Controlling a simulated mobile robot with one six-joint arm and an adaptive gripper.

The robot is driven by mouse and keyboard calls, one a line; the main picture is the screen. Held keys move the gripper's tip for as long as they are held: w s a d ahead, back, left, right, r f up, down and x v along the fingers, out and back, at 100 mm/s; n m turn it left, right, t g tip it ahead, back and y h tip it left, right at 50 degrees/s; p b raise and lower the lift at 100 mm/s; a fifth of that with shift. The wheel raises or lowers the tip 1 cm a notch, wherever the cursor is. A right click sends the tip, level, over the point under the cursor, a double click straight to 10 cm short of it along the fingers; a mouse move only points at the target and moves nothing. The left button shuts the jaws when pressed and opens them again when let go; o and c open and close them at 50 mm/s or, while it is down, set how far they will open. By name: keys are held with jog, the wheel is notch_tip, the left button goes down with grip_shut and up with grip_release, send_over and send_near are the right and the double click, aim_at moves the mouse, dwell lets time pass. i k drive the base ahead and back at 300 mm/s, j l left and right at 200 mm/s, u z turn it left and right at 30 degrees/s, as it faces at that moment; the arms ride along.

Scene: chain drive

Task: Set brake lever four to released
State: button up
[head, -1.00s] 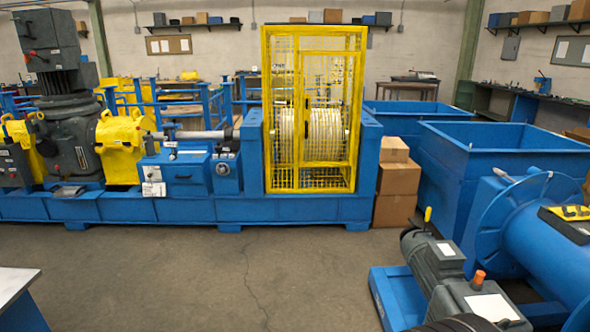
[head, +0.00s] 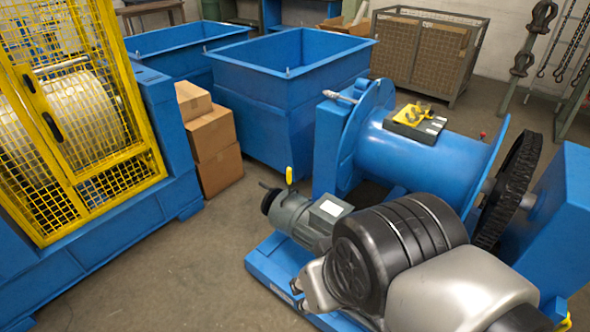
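A small lever with a yellow grip (head: 289,175) stands upright on the grey motor (head: 300,217) beside the blue winch drum (head: 412,150). No number is readable on it, so I cannot tell whether it is brake lever four. My arm, black and silver, fills the lower right foreground and hides part of the winch base. A metal part that looks like my gripper (head: 308,289) shows at the arm's left, in front of the motor and apart from the yellow-grip lever. Its opening is unclear.
A yellow and dark control box (head: 415,122) sits on the drum. Blue bins (head: 285,95) and stacked cartons (head: 212,145) stand behind. A yellow mesh cage (head: 85,130) is at left. A black chain wheel (head: 508,190) is at right. Floor is clear at lower left.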

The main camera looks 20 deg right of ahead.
aim_at(289, 170)
jog(key=i+j+z, duration=1)
jog(key=i+j, duration=0.2)
jog(key=i+j+u, duration=0.1)
jog(key=i, duration=0.45)
